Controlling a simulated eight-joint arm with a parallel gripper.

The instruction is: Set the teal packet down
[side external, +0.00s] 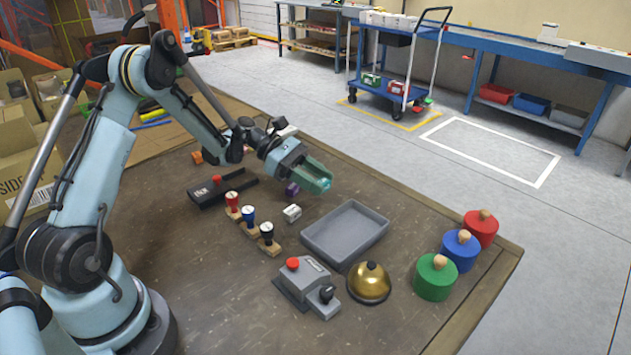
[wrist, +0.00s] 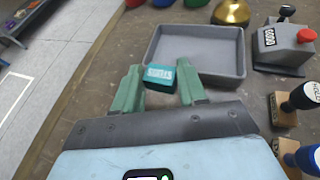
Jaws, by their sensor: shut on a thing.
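The teal packet (wrist: 159,76) is a small block with a pale label. It sits between the two green fingers of my gripper (wrist: 159,88) in the wrist view, and my gripper is shut on it. In the side view my gripper (side external: 318,180) holds it above the brown table, beyond the grey tray, and the packet is mostly hidden by the fingers. The shallow grey tray (side external: 345,233) is empty; it also shows ahead of the fingers in the wrist view (wrist: 200,52).
Three stamps (side external: 248,215), a white block (side external: 292,213) and a purple block (side external: 292,189) lie left of the tray. A counter device with a red button (side external: 312,285), a brass bell (side external: 369,282) and red, blue and green knobbed cylinders (side external: 460,250) stand near it.

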